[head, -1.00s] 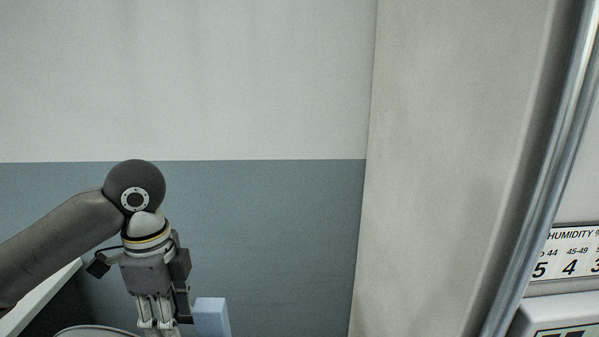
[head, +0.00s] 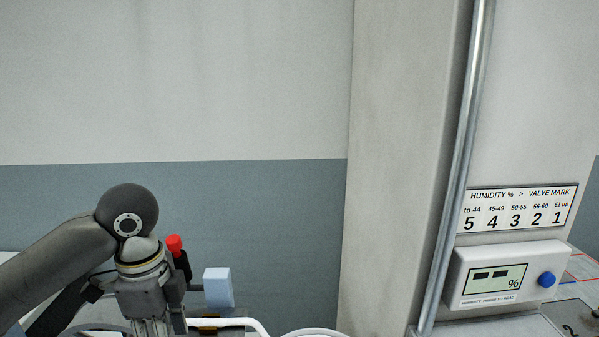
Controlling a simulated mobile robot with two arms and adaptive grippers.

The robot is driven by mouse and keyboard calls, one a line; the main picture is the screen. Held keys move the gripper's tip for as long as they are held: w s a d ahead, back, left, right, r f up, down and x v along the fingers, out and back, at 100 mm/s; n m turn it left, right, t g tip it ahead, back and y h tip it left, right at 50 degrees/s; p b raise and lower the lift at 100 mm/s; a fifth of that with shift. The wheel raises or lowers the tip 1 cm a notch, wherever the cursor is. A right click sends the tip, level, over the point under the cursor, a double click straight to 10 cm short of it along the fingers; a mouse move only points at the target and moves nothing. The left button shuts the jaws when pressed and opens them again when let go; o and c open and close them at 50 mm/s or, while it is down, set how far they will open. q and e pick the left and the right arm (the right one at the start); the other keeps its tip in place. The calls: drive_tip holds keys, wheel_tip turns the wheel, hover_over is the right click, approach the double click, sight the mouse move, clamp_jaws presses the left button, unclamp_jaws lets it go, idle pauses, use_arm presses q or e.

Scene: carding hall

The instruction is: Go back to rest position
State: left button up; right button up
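My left arm comes in from the left in the head view. Its gripper (head: 150,328) points down at the bottom edge, and its fingertips are cut off by the frame, so I cannot see whether it is open or shut. A light blue block (head: 218,287) shows just right of the gripper, and a red-topped black part (head: 175,246) stands close behind the wrist. I cannot tell whether either touches the gripper. My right gripper is not in view.
A pillar (head: 395,170) with a metal pipe (head: 462,150) stands right of centre. Right of it are a humidity chart (head: 517,208) and a white meter (head: 505,274) with a blue button (head: 546,280). A white curved rim (head: 314,332) shows at the bottom.

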use_arm(q)
drive_tip(key=s+d+f+n+t+h, duration=0.1)
drive_tip(key=s+d+f+n+h, duration=0.15)
drive_tip(key=d+f, duration=0.55)
drive_tip(key=s+d+f+n+t+h, duration=0.1)
drive_tip(key=s+d+f+n+h, duration=0.2)
drive_tip(key=f, duration=0.8)
drive_tip(key=s+a+f+n+t+y, duration=0.1)
drive_tip(key=s+a+f+n+y, duration=0.4)
drive_tip(key=s+a+f+n, duration=0.7)
wheel_tip(320, 180, down, 26)
drive_tip(key=s+d+m+g+b, duration=0.1)
drive_tip(key=s+d+m+b, duration=0.1)
drive_tip(key=s, duration=0.1)
drive_tip(key=s+a+f+g+b, duration=0.1)
drive_tip(key=s+a+f, duration=0.2)
drive_tip(key=s+f, duration=1.3)
drive_tip(key=shift+a+f, duration=0.15)
drive_tip(key=shift+f, duration=0.15)
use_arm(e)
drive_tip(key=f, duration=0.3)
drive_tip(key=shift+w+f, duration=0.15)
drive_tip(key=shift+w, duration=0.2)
use_arm(q)
drive_tip(key=shift+o, duration=0.2)
drive_tip(key=shift+m+y, duration=0.25)
